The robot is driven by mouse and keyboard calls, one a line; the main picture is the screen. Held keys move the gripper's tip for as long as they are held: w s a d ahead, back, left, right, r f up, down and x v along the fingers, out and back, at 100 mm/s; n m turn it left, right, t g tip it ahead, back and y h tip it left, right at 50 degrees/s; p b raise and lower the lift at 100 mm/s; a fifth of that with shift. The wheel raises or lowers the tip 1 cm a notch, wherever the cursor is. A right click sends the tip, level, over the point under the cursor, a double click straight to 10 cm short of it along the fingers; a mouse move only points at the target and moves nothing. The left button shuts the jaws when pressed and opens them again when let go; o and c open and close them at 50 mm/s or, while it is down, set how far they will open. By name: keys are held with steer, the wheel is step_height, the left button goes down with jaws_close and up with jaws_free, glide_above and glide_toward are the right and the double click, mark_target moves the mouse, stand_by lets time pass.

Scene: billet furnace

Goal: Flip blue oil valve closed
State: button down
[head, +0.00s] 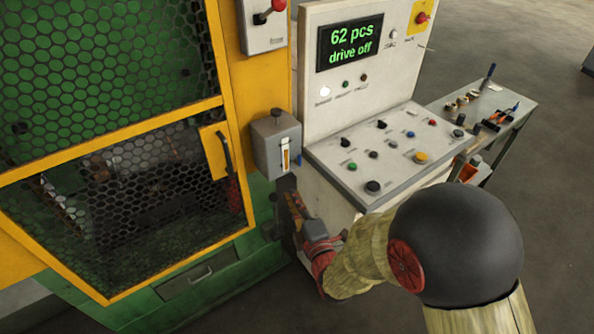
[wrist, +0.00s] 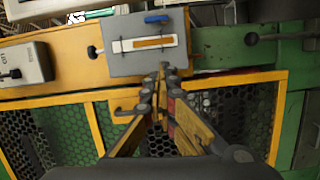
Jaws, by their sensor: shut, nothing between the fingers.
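The blue oil valve (head: 298,160) shows as a small upright blue lever at the lower right edge of the grey oil box (head: 268,147). In the wrist view the blue lever (wrist: 156,18) lies along the top edge of the grey box (wrist: 118,62), past the sight-glass strip. My gripper (head: 288,190) is just below the box in the head view. In the wrist view its shut fingertips (wrist: 163,72) hold nothing and show in front of the box's lower edge, apart from the lever in the picture. I cannot tell whether they touch the box.
The yellow-framed mesh door (head: 120,160) with a black handle (head: 226,155) is left of the box. The white control console (head: 325,180) stands close on the right, its display reading "62 pcs, drive off". A tool table (head: 500,98) is farther right. Open floor lies beyond.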

mark_target(300, 161)
steer(key=shift+r+n, duration=0.35)
steer(key=shift+n, duration=0.05)
steer(key=b+x, duration=0.2)
steer(key=x, duration=0.8)
steer(key=shift+w, duration=0.15)
steer(key=shift+w+d, duration=0.3)
steer(key=shift+d, duration=0.25)
steer(key=shift+w+d, duration=0.3)
steer(key=shift+d, duration=0.25)
steer(key=shift+w+d+b, duration=0.4)
steer(key=shift+d, duration=0.15)
